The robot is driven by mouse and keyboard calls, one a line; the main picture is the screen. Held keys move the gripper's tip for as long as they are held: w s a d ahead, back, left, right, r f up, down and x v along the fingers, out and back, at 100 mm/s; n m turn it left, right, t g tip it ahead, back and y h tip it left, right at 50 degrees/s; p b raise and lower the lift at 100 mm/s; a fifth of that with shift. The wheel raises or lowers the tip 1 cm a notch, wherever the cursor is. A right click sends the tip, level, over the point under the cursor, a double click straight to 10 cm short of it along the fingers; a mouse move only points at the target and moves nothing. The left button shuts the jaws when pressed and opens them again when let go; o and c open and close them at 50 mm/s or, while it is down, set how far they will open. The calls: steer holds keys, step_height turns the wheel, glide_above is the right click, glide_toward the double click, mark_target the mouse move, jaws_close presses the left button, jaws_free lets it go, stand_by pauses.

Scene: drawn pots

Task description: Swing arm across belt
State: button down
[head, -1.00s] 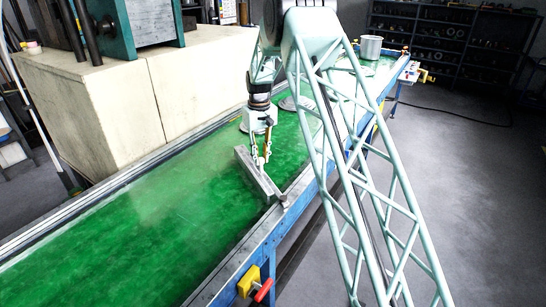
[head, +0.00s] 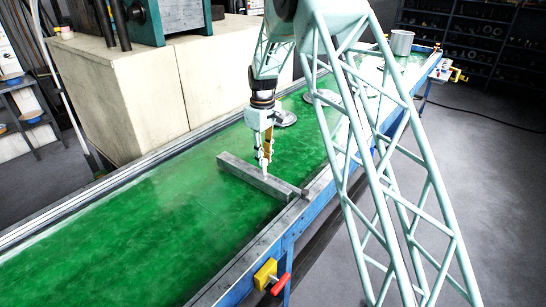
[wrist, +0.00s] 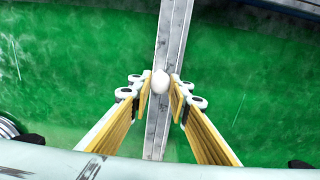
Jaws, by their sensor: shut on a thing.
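A grey metal bar (head: 240,175), the arm of the task, lies over the green belt (head: 130,235). Its right end meets a pivot (head: 304,193) at the belt's near rail. Its free end is out over the belt, a little short of the far rail. A white knob (wrist: 160,82) stands up from the bar. My gripper (head: 265,172) points down and is shut on this knob. In the wrist view, my gripper's fingers (wrist: 160,88) press it from both sides, and the bar runs from top to bottom beneath.
Flat grey discs (head: 285,119) lie on the belt beyond my gripper. A grey pot (head: 402,42) stands at its far end. A yellow and red switch (head: 268,275) juts from the near side. A pale cabinet (head: 200,75) borders the far side. The belt left of the bar is clear.

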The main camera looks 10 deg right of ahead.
steer(key=shift+s, duration=0.15)
stand_by(0.3)
steer(key=c, duration=2.4)
jaws_free()
steer(key=shift+a, duration=0.2)
steer(key=shift+d, duration=0.1)
steer(key=shift+r, duration=0.45)
step_height(320, 180, up, 11)
steer(key=shift+r, duration=0.1)
